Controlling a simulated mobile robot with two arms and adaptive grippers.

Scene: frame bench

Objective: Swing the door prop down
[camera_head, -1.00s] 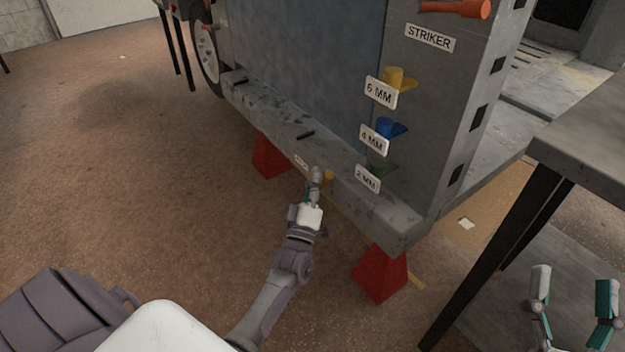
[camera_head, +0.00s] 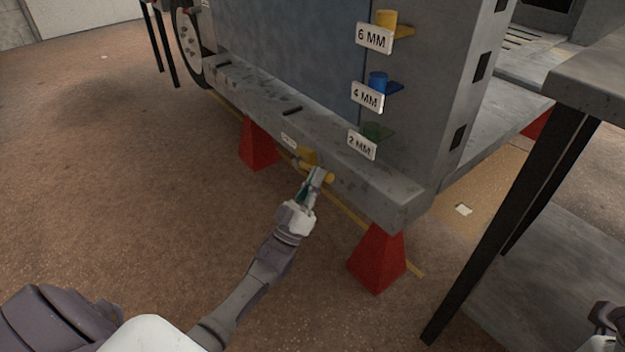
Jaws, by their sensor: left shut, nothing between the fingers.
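A yellow piece (camera_head: 308,156), which looks like the door prop, is on the front face of the grey sill (camera_head: 385,192), beside a small white label (camera_head: 289,141). A short yellow bar end shows just right of my fingers. My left gripper (camera_head: 318,174) is at this yellow piece, shut with nothing held, and its fingers cover part of it. I cannot tell whether they touch. My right gripper (camera_head: 606,318) is only partly in view at the lower right corner, and its fingers are cut off.
Red stands (camera_head: 376,262) hold up the sill. Green, blue (camera_head: 378,83) and yellow (camera_head: 387,20) pegs with millimetre labels are on the frame above. A grey table (camera_head: 590,75) with dark legs stands at the right. The brown floor at left is open.

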